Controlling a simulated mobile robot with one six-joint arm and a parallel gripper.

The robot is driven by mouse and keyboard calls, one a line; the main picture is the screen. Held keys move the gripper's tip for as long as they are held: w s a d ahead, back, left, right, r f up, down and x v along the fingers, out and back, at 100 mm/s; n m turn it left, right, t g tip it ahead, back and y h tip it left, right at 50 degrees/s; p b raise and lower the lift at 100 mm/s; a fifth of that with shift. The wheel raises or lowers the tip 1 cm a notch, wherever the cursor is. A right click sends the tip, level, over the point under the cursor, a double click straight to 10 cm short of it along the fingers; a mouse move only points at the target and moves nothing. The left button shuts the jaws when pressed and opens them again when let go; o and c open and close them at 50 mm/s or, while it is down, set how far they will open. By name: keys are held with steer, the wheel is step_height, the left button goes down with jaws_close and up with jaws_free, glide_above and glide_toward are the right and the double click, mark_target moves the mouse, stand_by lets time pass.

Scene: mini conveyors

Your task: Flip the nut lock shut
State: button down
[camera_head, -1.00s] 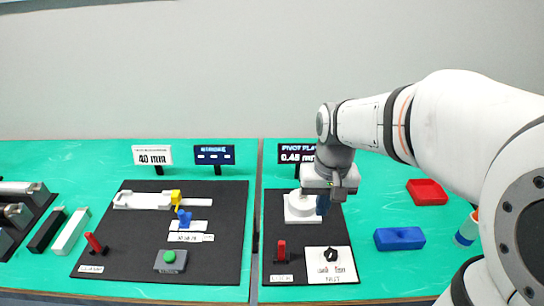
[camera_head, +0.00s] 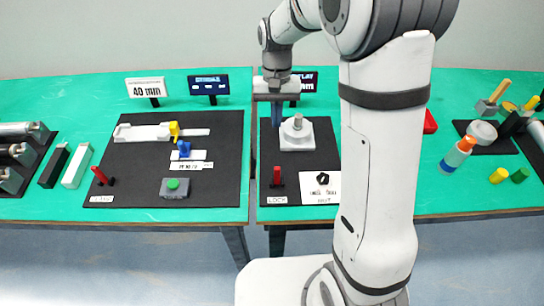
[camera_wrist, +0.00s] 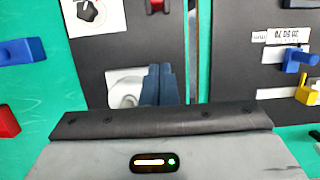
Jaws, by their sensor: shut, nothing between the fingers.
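The nut lock is a small upright red lever (camera_head: 277,176) on a dark base. It stands above a white label reading LOCK at the front left of the right black mat. It also shows at the top edge of the wrist view (camera_wrist: 156,5). The nut, a black knob on a white plate (camera_head: 322,181), is to its right. My gripper (camera_head: 276,122) points down with its dark blue fingers together and empty. It is left of the white pivot block (camera_head: 297,134) and behind the lever, apart from it. The fingertips show in the wrist view (camera_wrist: 160,72).
A second red lever (camera_head: 101,175) and a green button (camera_head: 173,184) are on the left mat (camera_head: 130,160). A display (camera_head: 303,82) stands behind my gripper. My arm covers part of the table to the right. The mat between fingers and lever looks clear.

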mark_target(277, 176)
steer(key=p+x, duration=0.1)
steer(key=x, duration=0.8)
steer(key=shift+s+f, duration=0.15)
steer(key=shift+f, duration=0.1)
steer(key=shift+s+a+f+p, duration=0.1)
steer(key=shift+s+p, duration=0.45)
steer(key=shift+s, duration=1.4)
